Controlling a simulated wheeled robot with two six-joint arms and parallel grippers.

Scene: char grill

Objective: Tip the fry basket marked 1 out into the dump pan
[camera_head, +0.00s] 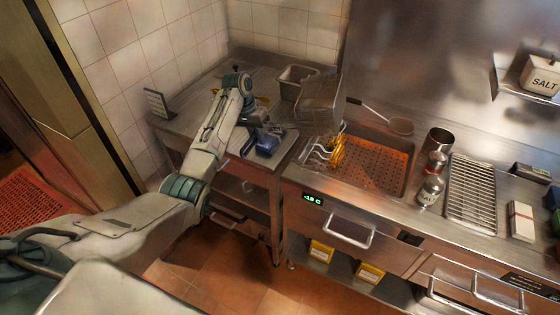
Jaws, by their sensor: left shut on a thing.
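My left arm reaches in from the left, and its dark blue gripper (280,136) is shut at the near-left side of the fry basket. I take the held thing to be the basket's handle, though the grip itself is too small to see clearly. The grey mesh basket (320,98) is raised and tilted over the left end of the dump pan. The dump pan (408,178) is a sunken steel pan with an orange-lit perforated floor. Yellow fries (337,152) show below the basket, at the pan's left end beside pale bent wires. The mark 1 is not readable. My right gripper is out of view.
A small steel container (290,88) stands behind the basket. A long-handled skimmer (400,126) lies behind the pan. A steel cup (438,143), shakers (431,188) and a wire rack (472,195) stand to its right. A small stand (158,103) is at far left.

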